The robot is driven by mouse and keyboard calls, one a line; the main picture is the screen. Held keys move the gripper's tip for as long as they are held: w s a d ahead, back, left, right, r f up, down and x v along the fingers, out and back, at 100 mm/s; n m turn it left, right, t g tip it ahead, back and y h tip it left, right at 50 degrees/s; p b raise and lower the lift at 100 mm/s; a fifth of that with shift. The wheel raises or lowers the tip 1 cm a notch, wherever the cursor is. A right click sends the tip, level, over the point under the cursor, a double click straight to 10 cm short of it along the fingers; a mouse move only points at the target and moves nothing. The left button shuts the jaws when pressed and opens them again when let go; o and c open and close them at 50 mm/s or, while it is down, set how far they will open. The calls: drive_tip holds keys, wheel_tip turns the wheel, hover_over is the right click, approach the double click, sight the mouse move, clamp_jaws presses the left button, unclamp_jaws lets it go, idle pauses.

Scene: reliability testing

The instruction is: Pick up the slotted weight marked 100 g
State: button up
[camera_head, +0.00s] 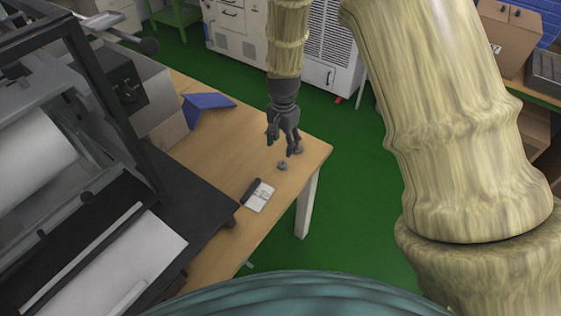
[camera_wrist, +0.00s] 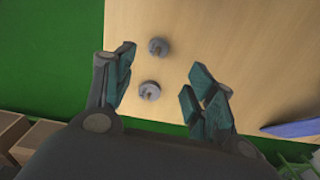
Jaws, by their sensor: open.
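Two small grey slotted weights lie on the wooden table (camera_wrist: 240,60), a little apart. In the wrist view one weight (camera_wrist: 158,46) is farther from my gripper's base, and the other weight (camera_wrist: 149,91) lies nearer, between the finger lines. In the head view one weight (camera_head: 282,165) shows below the fingers and the other (camera_head: 297,149) is close beside them, near the table's edge. The markings are too small to read, so I cannot tell which is 100 g. My gripper (camera_wrist: 158,85) is open and empty above the table; it also shows in the head view (camera_head: 284,145).
A white-and-black device (camera_head: 260,196) lies on the table toward the front. A blue angled object (camera_head: 207,104) stands at the table's back left. A large dark-framed machine (camera_head: 95,120) fills the left side. Green floor (camera_head: 350,200) lies beyond the table's right edge.

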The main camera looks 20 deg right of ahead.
sight(282, 161)
wheel_tip(282, 161, down, 3)
drive_tip(key=shift+w+d+f, duration=0.1)
drive_tip(key=shift+f, duration=0.05)
drive_tip(key=shift+s+f+p, duration=0.25)
drive_tip(key=shift+f+p, duration=0.2)
drive_tip(key=shift+p, duration=0.05)
drive_tip(key=f, duration=0.1)
drive_tip(key=f+p, duration=0.1)
drive_tip(key=shift+s+a+f, duration=0.2)
drive_tip(key=shift+a+f, duration=0.05)
drive_tip(key=shift+f, duration=1)
drive_tip(key=c, duration=1.2)
